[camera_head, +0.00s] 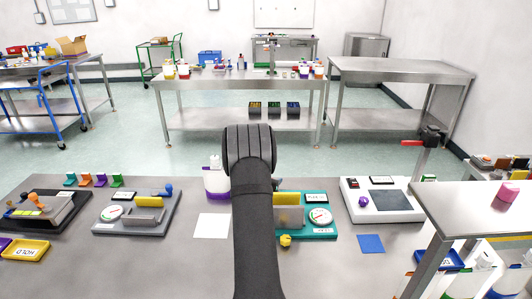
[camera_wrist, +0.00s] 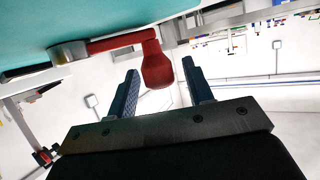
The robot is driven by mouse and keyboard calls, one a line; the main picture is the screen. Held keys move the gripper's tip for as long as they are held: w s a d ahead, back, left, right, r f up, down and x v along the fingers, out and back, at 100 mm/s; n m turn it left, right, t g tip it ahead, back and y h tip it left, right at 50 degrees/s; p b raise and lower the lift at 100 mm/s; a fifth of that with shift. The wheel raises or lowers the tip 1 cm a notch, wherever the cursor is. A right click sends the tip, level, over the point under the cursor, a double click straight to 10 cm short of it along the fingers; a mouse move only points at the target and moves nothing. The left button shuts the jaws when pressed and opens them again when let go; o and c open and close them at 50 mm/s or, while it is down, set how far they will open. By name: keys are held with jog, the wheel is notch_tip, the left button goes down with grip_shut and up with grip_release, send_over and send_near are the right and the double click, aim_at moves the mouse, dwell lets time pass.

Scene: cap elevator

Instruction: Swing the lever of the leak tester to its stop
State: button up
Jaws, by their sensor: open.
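In the wrist view a red lever (camera_wrist: 115,42) reaches right from a metal pivot (camera_wrist: 68,52) beside a teal body (camera_wrist: 90,20). Its thick red grip (camera_wrist: 157,65) appears between the fingertips of my open gripper (camera_wrist: 160,80), with gaps on both sides; I cannot tell contact. In the head view the teal leak tester (camera_head: 322,231) has a round gauge (camera_head: 319,215) and a yellow knob (camera_head: 285,240); my black arm hides its left part. The lever and my gripper are hidden there.
A grey tester (camera_head: 155,222) with a gauge stands left. A white device (camera_head: 400,206) with a dark pad stands right. A white sheet (camera_head: 211,226) and blue square (camera_head: 371,244) lie on the bench. A raised steel table (camera_head: 460,212) stands at the right.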

jog(key=shift+w+d+m+g+h, duration=0.25)
jog(key=shift+m+g+h, duration=0.15)
jog(key=shift+m+h, duration=0.25)
jog(key=shift+w+d+m+g+h, duration=0.25)
jog(key=shift+m+g+h, duration=0.15)
jog(key=shift+m+h, duration=0.2)
jog(key=v, duration=1.7)
jog(key=d+r+m+g, duration=0.6)
jog(key=d+r+m, duration=0.15)
jog(key=r, duration=0.25)
notch_tip(320, 180, up, 11)
jog(key=s+a+m+g+y, duration=0.1)
jog(key=s+a+m+y, duration=0.1)
jog(key=y, duration=0.3)
jog(key=shift+m, duration=0.7)
